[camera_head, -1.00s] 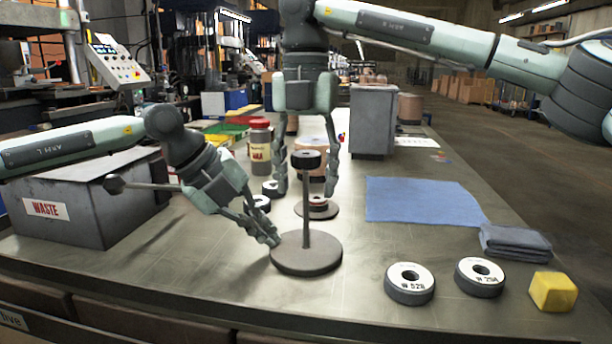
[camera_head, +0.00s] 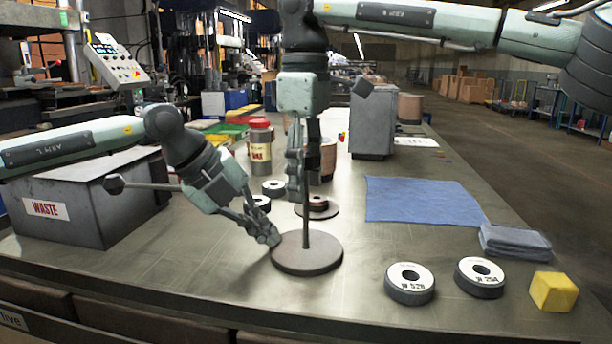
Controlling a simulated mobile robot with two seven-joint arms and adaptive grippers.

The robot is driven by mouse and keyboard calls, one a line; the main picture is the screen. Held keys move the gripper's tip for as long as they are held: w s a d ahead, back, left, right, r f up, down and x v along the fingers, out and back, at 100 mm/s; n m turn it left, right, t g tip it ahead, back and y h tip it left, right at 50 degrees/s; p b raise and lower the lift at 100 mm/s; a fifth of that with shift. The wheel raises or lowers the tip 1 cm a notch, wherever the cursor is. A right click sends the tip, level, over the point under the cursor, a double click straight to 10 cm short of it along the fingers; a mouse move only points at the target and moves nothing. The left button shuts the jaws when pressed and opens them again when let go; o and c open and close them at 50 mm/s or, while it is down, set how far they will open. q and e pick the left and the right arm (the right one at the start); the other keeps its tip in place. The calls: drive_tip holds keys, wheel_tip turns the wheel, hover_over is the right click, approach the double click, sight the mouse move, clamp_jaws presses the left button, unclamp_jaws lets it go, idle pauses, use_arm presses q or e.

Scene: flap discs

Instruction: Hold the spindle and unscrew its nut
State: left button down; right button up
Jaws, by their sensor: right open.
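The spindle is a thin dark upright rod (camera_head: 306,212) on a round grey base (camera_head: 308,256), standing on the metal table. My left gripper (camera_head: 271,239) is at the left rim of the base, its fingertips close together and apparently shut on that rim. My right gripper (camera_head: 299,180) points straight down over the top of the rod, turned so that its fingers line up in this view. It is open. The nut at the rod's top is hidden behind its fingers, and I cannot see whether they touch it.
Behind the spindle is a second round stand (camera_head: 318,209) with a disc on it. White-faced discs (camera_head: 409,284) (camera_head: 480,277), a yellow block (camera_head: 553,291) and folded grey cloth (camera_head: 514,243) lie to the right. A blue mat (camera_head: 422,199) and a waste box (camera_head: 80,215) flank the middle.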

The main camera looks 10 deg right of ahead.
drive_tip(key=shift+m, duration=0.9)
drive_tip(key=shift+r, duration=0.1)
